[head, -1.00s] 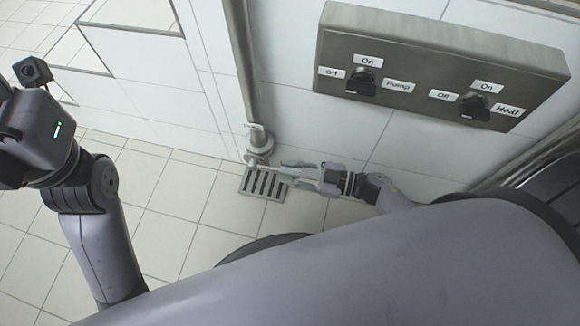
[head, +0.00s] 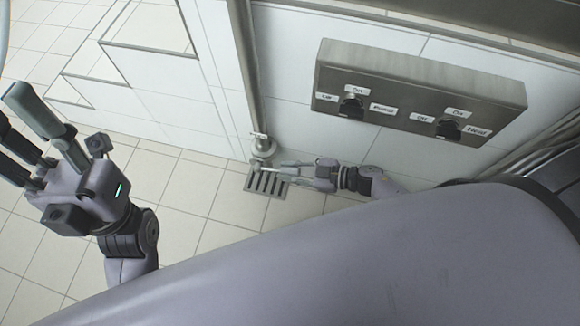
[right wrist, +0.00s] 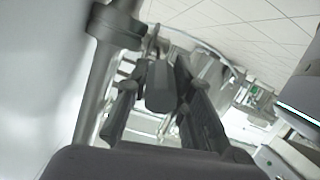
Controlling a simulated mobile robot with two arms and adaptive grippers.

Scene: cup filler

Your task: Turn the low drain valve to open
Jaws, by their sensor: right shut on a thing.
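The low drain valve (head: 262,148) sits at the foot of a vertical metal pipe (head: 247,70) by the wall, with a small label on it. My right gripper (head: 284,172) is low by the valve, just above the floor drain. It is shut on the valve's handle, which shows as a dark bar (right wrist: 160,86) between the fingers in the right wrist view. The fingers hide part of the handle, so its exact angle is hard to read. My left gripper (head: 14,112) is raised at the left edge of the head view, fingers spread and empty, partly cut off.
A slotted floor drain (head: 266,184) lies under the valve. A metal control box (head: 420,92) with Pump and Heat knobs is mounted on the wall above right. The tiled floor (head: 190,225) left of the drain is clear.

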